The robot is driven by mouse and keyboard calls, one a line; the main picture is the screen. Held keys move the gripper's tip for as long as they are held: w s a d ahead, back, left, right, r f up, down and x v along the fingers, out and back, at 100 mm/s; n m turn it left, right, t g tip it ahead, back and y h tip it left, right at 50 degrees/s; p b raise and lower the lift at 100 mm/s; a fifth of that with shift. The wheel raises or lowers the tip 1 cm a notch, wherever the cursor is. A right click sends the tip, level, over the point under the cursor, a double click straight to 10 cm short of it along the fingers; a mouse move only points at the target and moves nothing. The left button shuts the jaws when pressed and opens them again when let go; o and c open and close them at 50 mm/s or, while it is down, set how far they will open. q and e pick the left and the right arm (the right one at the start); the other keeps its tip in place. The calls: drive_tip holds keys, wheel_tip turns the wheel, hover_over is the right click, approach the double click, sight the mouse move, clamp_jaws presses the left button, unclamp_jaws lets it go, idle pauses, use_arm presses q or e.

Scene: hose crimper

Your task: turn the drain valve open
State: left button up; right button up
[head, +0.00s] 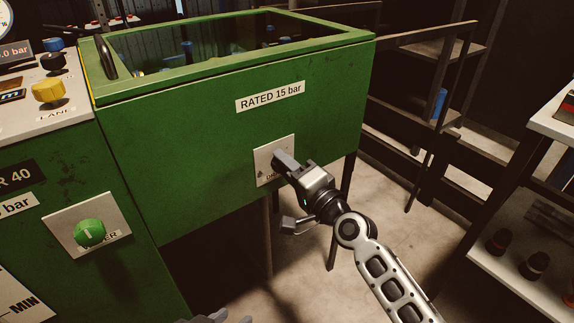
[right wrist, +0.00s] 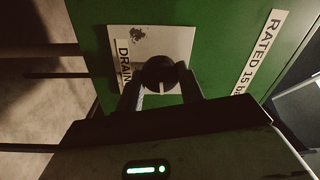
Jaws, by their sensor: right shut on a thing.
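The drain valve is a dark round knob (right wrist: 160,73) on a white plate (right wrist: 180,42) marked DRAIN, on the green tank's front. The knob has a short pale mark on its edge, at the lower side in the right wrist view. In the head view the plate (head: 262,168) shows, but my gripper hides most of the knob. My right gripper (head: 284,162) is shut on the knob, with one finger on each side in the right wrist view (right wrist: 161,90). Only a small grey part of my left gripper (head: 215,319) shows at the bottom edge of the head view.
The green tank (head: 200,130) has an open top and a RATED 15 bar label (head: 270,96). A green knob (head: 89,232) and a yellow knob (head: 48,90) are at the left. Steps with rails (head: 410,100) stand behind, and a shelf (head: 520,210) stands at the right.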

drive_tip(key=shift+f+m, duration=0.1)
drive_tip(key=shift+m, duration=0.5)
drive_tip(key=o, duration=1)
drive_tip(key=shift+v, duration=8)
